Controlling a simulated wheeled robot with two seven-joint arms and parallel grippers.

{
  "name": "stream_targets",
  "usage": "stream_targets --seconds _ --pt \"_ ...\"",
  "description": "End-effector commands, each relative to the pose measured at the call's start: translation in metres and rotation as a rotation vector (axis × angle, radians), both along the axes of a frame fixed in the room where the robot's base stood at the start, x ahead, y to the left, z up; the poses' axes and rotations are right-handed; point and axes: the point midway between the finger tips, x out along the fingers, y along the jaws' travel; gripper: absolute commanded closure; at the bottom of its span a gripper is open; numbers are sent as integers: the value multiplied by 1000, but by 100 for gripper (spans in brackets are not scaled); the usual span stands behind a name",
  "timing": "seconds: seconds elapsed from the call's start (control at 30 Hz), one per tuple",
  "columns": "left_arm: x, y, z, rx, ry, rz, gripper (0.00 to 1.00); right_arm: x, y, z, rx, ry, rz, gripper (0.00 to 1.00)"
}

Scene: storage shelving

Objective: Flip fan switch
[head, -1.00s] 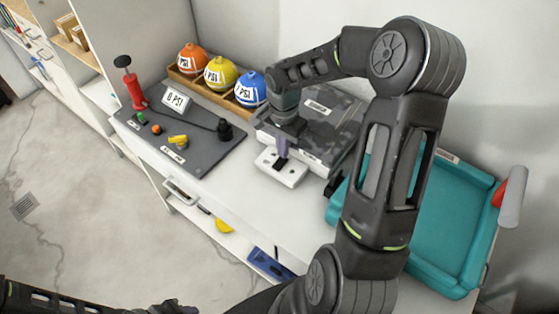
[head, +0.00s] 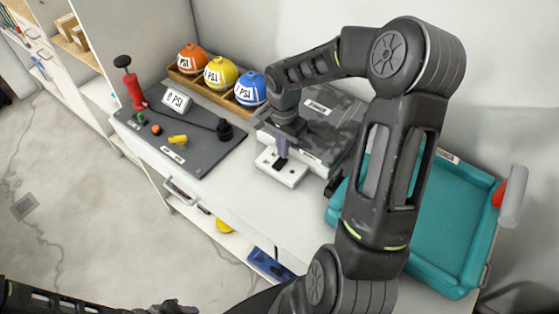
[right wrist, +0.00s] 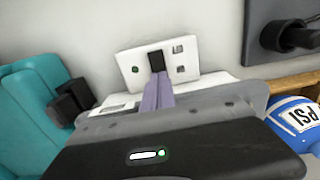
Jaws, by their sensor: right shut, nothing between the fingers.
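The fan switch is a black rocker (head: 280,163) on a small white box (head: 293,178) at the front of a dark grey case (head: 330,130) on the white counter. My right gripper (head: 282,150) points down at the box, its purple fingers shut and empty, with the tips at the rocker. In the right wrist view the shut fingers (right wrist: 158,85) overlap the lower part of the black rocker (right wrist: 157,62) on the white plate (right wrist: 130,68). I cannot tell whether they touch it. My left gripper (head: 178,308) is barely in view at the bottom edge, its jaws unclear.
A teal tray (head: 440,240) lies right of the case, under my right arm. A dark mat (head: 190,150) with a red pump (head: 133,90) is at the left. Orange, yellow and blue balls (head: 250,88) stand in a wooden rack behind. The counter in front of the box is clear.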

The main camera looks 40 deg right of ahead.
Motion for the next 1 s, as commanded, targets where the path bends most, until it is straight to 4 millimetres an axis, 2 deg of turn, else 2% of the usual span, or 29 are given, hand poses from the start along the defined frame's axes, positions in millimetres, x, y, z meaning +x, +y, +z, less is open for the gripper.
stream_targets --seconds 1.0 --pt "0 0 -12 0 0 0 64 0 0 -13 0 0 0 100"
